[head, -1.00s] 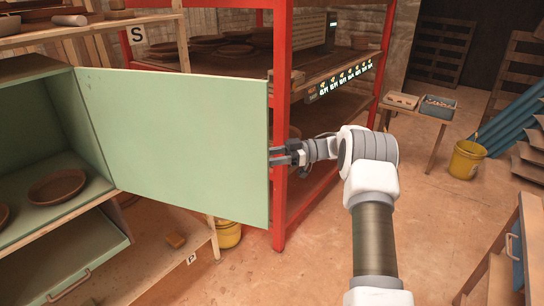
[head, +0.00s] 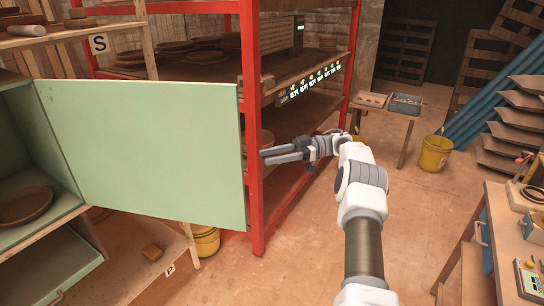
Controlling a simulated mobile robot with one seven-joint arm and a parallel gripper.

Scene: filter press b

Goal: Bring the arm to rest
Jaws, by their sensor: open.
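My gripper (head: 263,156) is open and empty, its two grey fingers pointing left. In the picture its tips are beside the front post of the red shelving rack (head: 255,190); I cannot tell whether they touch it. The arm reaches up from the bottom of the picture, bent at the wrist. The pale green cabinet door (head: 145,150) stands wide open to the left of the gripper. A gap shows between the door's free edge and the fingertips.
The green cabinet at left holds a brown dish (head: 24,205). A workbench (head: 510,240) with tools stands at right. A yellow bucket (head: 434,153) and a small table (head: 392,108) stand farther back.

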